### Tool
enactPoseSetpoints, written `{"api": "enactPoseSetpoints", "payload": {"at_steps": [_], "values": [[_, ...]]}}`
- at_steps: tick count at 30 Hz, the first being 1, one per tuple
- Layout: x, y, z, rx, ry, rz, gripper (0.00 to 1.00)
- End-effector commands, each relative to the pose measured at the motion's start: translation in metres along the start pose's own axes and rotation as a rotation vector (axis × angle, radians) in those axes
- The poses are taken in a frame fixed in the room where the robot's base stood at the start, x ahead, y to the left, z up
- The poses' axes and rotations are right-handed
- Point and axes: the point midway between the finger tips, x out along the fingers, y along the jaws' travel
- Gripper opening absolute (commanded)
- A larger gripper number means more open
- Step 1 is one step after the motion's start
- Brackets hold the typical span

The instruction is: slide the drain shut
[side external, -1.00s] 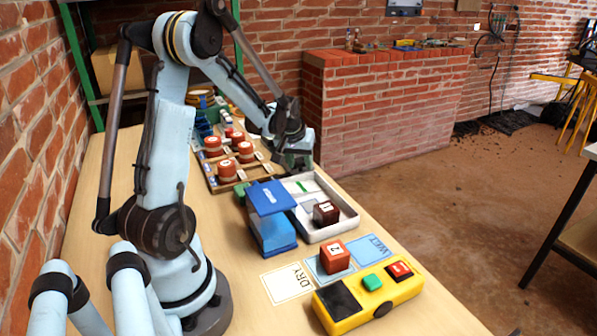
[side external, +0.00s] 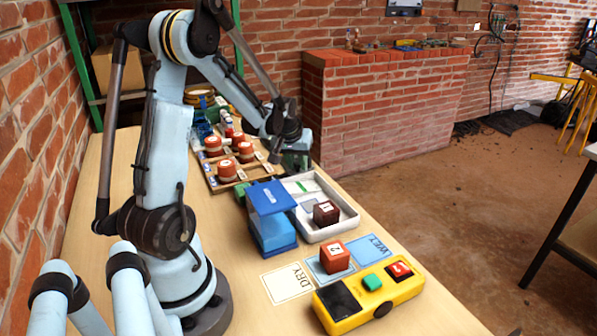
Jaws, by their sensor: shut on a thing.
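My gripper (side external: 297,163) is low at the far end of the white tray (side external: 338,235), beyond the blue stand (side external: 273,240). It is shut on what seems to be the drain slide, but the arm and fingers hide that part. I cannot tell how far the drain is open. A dark red block (side external: 326,213) marked 1 sits in the near part of the tray. A small green mark shows on the tray's pale far part.
An orange block (side external: 335,257) marked 2 stands on a light blue card between the DRY card (side external: 288,283) and WET card (side external: 370,249). A yellow device (side external: 368,298) lies in front. A wooden rack (side external: 228,168) with several round-topped pieces stands left of my gripper.

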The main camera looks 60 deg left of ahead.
Motion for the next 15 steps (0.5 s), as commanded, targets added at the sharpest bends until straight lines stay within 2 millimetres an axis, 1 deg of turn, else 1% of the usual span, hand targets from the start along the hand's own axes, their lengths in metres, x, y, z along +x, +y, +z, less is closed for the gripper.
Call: {"api": "enactPoseSetpoints", "payload": {"at_steps": [15], "values": [[-0.005, -0.012, 0.01, -0.001, 0.0, 0.002, 0.0]]}}
